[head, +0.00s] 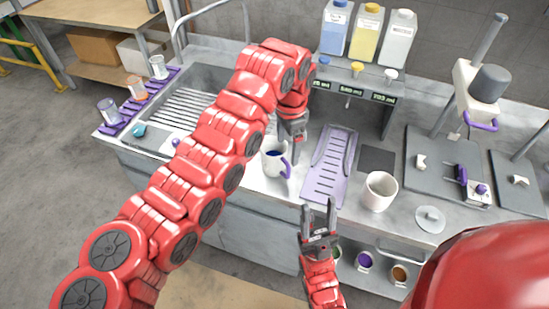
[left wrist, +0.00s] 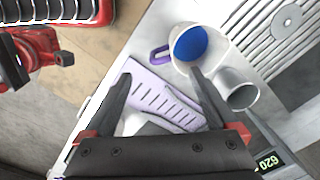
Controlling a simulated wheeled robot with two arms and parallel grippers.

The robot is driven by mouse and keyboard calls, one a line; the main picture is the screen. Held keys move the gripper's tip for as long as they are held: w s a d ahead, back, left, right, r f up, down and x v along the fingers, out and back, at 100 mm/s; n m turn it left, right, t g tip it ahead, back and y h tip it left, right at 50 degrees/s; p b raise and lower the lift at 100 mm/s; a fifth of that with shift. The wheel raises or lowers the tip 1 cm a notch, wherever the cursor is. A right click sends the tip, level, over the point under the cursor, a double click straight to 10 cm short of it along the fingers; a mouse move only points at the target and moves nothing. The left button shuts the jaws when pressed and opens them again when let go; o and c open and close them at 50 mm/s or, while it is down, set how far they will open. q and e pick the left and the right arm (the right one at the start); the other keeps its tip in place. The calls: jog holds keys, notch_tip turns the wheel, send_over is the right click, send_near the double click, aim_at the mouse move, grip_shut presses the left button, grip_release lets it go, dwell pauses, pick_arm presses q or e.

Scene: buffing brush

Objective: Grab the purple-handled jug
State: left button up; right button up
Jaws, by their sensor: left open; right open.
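The purple-handled jug (head: 271,163) is white with blue inside and stands upright on the counter. In the left wrist view the jug (left wrist: 181,33) is at the top, its purple handle (left wrist: 158,54) on its left side. My left gripper (head: 294,147) is open beside the jug, near its handle side, and partly overlaps it in the head view. In the left wrist view its fingers (left wrist: 158,78) are apart and empty, with the handle beyond the fingertips. My right gripper (head: 319,212) is open and empty near the counter's front edge.
A lilac slotted tray (head: 323,183) lies right of the jug. A white handleless cup (head: 380,193) and a round lid (head: 430,216) stand further right. A grey cylinder (left wrist: 238,90) stands close to the jug. A dispenser (head: 350,78) with bottles is behind, a sink (head: 190,95) left.

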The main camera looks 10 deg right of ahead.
pick_arm(q)
jog(key=p, duration=0.2)
send_over(285, 174)
notch_tip(285, 174, down, 7)
jog(key=shift+s, duration=0.1)
notch_tip(285, 174, down, 5)
jog(key=p, duration=0.3)
jog(key=shift+r, duration=0.1)
jog(key=shift+w+f, duration=0.2)
jog(key=shift+f, duration=0.05)
grip_shut()
